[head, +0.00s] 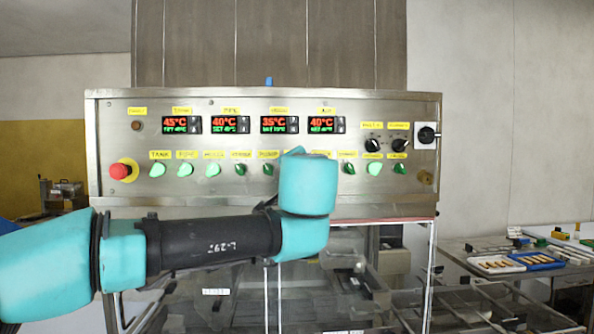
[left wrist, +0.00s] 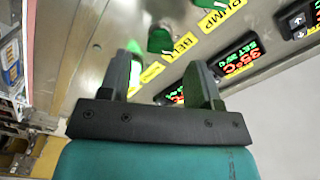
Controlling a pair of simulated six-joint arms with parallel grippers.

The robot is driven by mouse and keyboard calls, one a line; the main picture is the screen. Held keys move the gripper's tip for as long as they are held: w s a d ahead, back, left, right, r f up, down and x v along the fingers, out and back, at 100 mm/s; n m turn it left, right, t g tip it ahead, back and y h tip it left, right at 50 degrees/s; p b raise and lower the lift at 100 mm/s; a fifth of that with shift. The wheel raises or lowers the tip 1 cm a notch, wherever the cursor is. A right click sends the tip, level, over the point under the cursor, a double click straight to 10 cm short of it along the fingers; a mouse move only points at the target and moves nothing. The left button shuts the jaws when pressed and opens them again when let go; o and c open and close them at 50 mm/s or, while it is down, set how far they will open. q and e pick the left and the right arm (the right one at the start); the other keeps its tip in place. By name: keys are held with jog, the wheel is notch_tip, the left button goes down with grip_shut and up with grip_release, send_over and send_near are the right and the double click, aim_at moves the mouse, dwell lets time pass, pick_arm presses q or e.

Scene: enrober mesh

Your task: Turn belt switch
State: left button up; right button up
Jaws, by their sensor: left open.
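A steel control panel (head: 110,140) has a row of green rotary switches under yellow labels, including a tank switch (head: 157,170) and a pump switch (head: 267,169). In the left wrist view my left gripper (left wrist: 158,62) is open, fingers apart. A green switch (left wrist: 134,68) shows by the left finger, and another (left wrist: 160,40) sits beyond the fingertips. Contact cannot be told. My right gripper is not in view.
A red stop button (head: 121,171) is at the panel's left, black knobs (head: 373,145) and a black isolator (head: 427,135) at its right. Temperature displays (head: 181,124) run above the switches. A side table with trays (head: 497,264) stands at the right.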

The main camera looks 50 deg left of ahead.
pick_arm(q)
jog(key=x, duration=0.3)
jog(key=shift+w+a, duration=0.2)
jog(key=shift+a, duration=0.1)
jog(key=shift+c, duration=0.4)
jog(key=c, duration=0.8)
jog(key=shift+c, duration=0.2)
